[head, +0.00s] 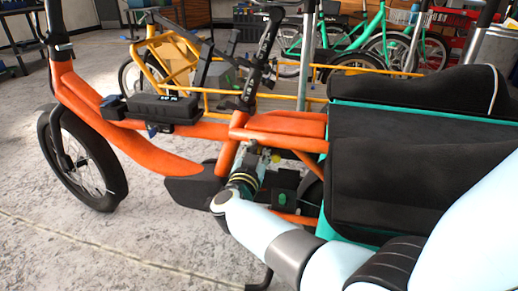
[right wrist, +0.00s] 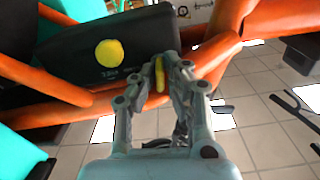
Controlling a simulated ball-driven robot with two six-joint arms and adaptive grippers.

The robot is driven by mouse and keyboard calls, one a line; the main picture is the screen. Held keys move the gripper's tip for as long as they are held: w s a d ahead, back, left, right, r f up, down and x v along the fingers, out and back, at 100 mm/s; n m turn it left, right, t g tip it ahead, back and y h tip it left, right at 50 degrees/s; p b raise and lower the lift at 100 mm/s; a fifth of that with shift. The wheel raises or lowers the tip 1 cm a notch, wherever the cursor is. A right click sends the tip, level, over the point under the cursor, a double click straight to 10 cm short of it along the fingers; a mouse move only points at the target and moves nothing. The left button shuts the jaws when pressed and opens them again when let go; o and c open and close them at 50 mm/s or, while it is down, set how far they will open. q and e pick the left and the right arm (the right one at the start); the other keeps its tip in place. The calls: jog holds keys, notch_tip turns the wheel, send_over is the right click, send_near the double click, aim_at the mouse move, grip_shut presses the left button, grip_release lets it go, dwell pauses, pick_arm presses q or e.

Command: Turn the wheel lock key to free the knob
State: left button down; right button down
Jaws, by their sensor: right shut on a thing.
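My right gripper (head: 256,163) reaches the orange cargo bike's frame below its seat tube, with the arm coming in from the right. In the right wrist view, its fingers (right wrist: 161,68) are closed on a narrow yellow piece, which looks like the wheel lock key (right wrist: 160,76). A round yellow knob (right wrist: 109,53) sits on a black box (right wrist: 138,38) to the left of the fingertips, apart from them. In the head view, a small green knob (head: 282,198) shows on a dark part low behind my gripper. My left gripper is not in view.
The orange frame (head: 150,155) and a black case (head: 165,108) lie left of my arm. A black-lined cargo box (head: 375,125) with teal edges stands close on the right. Other bikes (head: 385,45) stand behind. The floor at front left is clear.

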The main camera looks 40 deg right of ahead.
jog(key=m, duration=0.5)
jog(key=shift+f, duration=0.1)
jog(key=m, duration=0.3)
jog(key=shift+s, duration=0.1)
jog(key=m+b, duration=0.1)
jog(key=m, duration=0.3)
jog(key=shift+f, duration=0.15)
jog(key=m+b, duration=0.1)
jog(key=m, duration=0.2)
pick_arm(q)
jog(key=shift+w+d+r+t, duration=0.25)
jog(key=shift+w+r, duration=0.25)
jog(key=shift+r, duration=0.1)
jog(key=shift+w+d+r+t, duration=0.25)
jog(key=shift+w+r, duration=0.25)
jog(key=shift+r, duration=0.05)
pick_arm(e)
jog(key=shift+m, duration=0.4)
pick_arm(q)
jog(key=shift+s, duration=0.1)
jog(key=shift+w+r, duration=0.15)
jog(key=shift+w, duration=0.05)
